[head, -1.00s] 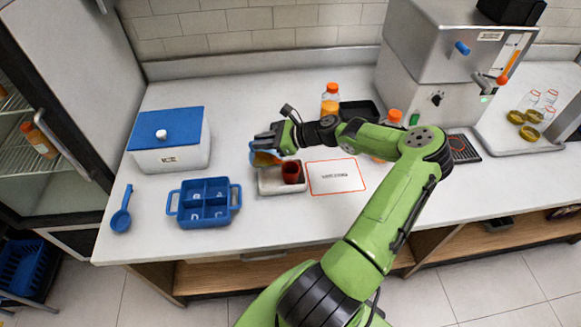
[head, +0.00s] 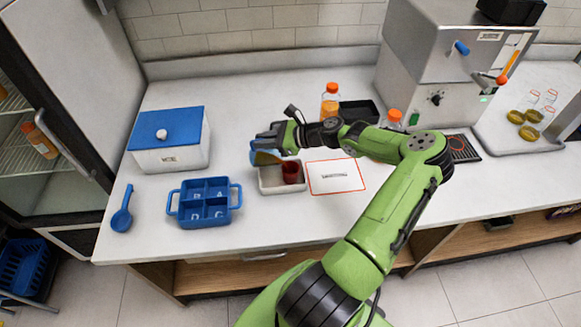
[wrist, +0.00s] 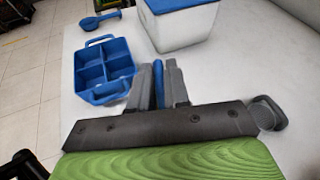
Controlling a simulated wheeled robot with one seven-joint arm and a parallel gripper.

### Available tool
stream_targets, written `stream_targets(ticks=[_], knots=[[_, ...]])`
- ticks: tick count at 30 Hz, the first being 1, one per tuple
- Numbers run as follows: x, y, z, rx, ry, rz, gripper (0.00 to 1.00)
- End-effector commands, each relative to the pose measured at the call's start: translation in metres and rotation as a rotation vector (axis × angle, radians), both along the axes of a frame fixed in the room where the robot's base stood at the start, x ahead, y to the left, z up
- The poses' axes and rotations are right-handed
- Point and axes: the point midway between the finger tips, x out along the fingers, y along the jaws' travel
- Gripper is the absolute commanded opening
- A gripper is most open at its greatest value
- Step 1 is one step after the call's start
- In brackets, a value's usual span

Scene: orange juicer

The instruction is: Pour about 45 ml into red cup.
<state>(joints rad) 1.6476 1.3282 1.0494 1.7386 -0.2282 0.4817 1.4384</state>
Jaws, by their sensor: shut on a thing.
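My gripper (head: 268,141) is shut on a blue jug (head: 257,150), whose handle (wrist: 158,84) shows between the fingers in the wrist view. The jug is tilted toward the right, with orange-brown liquid (head: 267,159) visible at its mouth. The red cup (head: 291,172) stands upright in a white tray (head: 268,189), just right of and below the jug's mouth. I cannot tell from these views whether liquid is running into the cup, and the level inside it is not clear.
A blue caddy with compartments (head: 186,223) stands left of the tray, with a blue scoop (head: 122,215) and a blue-lidded box (head: 168,157) beyond. A red-outlined mat (head: 345,187) lies right. An orange-capped bottle (head: 330,103) stands behind my arm. The counter's front strip is clear.

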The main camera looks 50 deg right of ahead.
Motion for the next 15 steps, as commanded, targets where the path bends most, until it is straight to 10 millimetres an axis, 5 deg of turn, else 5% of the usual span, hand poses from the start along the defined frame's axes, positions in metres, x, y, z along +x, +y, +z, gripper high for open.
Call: stream_targets(ticks=[15], knots=[[-0.0041, -0.0031, 0.0033, 0.033, -0.041, 0.000, 0.00]])
